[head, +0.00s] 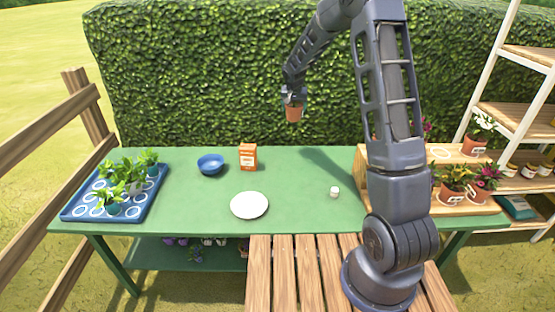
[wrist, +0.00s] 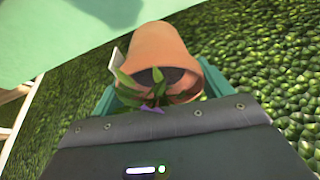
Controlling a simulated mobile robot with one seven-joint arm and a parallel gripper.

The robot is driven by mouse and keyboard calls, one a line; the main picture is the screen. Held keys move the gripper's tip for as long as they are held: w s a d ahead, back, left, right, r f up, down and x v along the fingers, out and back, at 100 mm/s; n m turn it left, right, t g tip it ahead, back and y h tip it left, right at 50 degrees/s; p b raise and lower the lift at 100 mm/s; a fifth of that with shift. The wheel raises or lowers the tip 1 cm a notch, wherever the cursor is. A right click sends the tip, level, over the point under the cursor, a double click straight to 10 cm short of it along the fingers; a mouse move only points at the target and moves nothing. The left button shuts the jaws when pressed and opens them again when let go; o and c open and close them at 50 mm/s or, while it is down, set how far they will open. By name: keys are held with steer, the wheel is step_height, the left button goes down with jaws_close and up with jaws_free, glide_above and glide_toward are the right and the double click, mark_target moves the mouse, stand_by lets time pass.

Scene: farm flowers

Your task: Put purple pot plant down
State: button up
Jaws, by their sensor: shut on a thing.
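My gripper (head: 292,96) is raised over the back of the green table, in front of the hedge. It is shut on the purple pot plant, whose terracotta pot (head: 293,113) hangs below it in the head view. In the wrist view the terracotta pot (wrist: 165,52) fills the upper middle, with green leaves and a small purple bloom (wrist: 151,109) at its rim. A white tag edge shows at the pot's left side. The pot is clear of the table. The green finger parts show on both sides of the pot in the wrist view.
The green table (head: 300,205) has free room in its middle. On it are a blue tray (head: 75,211) of seedlings, a blue bowl (head: 211,164), an orange box (head: 248,157), a white plate (head: 249,205) and a small white jar (head: 335,192). A wooden stand (head: 447,208) holds potted flowers at right.

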steer(key=s+a+f+n, duration=0.2)
steer(key=a, duration=0.6)
steer(key=shift+y, duration=0.3)
steer(key=f, duration=1.9)
steer(key=shift+w+d+f, duration=0.1)
steer(key=shift+w+d, duration=0.05)
steer(key=shift+d, duration=0.05)
steer(key=shift+f, duration=0.1)
steer(key=o, duration=1.3)
